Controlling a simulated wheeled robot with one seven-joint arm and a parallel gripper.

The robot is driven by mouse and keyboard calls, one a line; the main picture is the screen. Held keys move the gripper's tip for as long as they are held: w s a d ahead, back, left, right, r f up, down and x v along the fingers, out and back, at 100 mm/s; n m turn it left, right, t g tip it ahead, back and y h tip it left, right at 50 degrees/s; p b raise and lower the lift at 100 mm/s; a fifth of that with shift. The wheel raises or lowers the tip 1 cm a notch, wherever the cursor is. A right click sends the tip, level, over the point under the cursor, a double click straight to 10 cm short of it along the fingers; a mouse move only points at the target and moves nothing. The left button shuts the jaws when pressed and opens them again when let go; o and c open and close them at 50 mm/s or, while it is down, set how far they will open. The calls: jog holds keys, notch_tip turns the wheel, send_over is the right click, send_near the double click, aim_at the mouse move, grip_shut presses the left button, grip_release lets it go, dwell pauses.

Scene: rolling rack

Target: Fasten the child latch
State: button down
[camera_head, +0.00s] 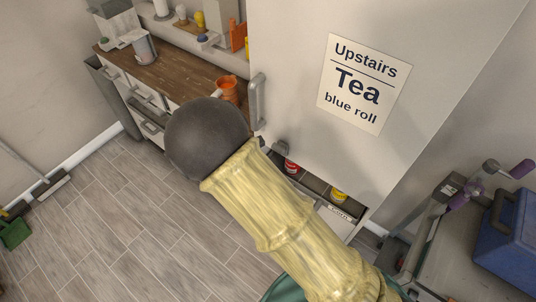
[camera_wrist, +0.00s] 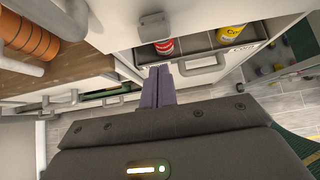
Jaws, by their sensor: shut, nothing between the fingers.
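I cannot pick out the child latch with certainty. A small grey block (camera_wrist: 152,27) sits on the white cabinet front near its lower edge in the wrist view; I cannot tell if it is the latch or part of a handle. The tall white door (camera_head: 300,70) has a grey vertical handle (camera_head: 256,100) at its left edge. Below it a drawer (camera_head: 345,226) stands open. My gripper (camera_wrist: 160,72) is shut and empty, its fingers pointing toward the gap below the grey block, apart from it in the picture. In the head view my arm hides the gripper.
The drawer holds a red can (camera_head: 290,168) and a yellow can (camera_head: 338,195). An orange mug (camera_head: 228,88) stands at the near end of the wooden counter (camera_head: 165,68). A cart with a blue box (camera_head: 508,235) is at the right. Floor at the left is mostly clear.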

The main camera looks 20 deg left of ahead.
jog(key=b+v, duration=0.1)
jog(key=v, duration=0.8)
jog(key=shift+r+b, duration=0.3)
jog(key=shift+r, duration=0.2)
jog(key=shift+s, duration=0.2)
jog(key=w+d+r+m+g, duration=0.1)
jog(key=d+m+g, duration=0.2)
jog(key=d+m, duration=0.4)
jog(key=w+d+m+g, duration=0.2)
jog(key=d+m, duration=0.2)
jog(key=d, duration=0.5)
jog(key=s+d+r+m+y, duration=0.1)
jog(key=s+d+r+m, duration=0.1)
jog(key=d+m, duration=0.7)
jog(key=s+d+r+m+g+y, duration=0.1)
jog(key=s+d+r+m+y, duration=0.1)
jog(key=d+m, duration=0.7)
jog(key=s+m, duration=0.1)
jog(key=m, duration=0.2)
jog(key=shift+s+d+r, duration=0.2)
jog(key=shift+d+r, duration=0.05)
jog(key=shift+r, duration=0.15)
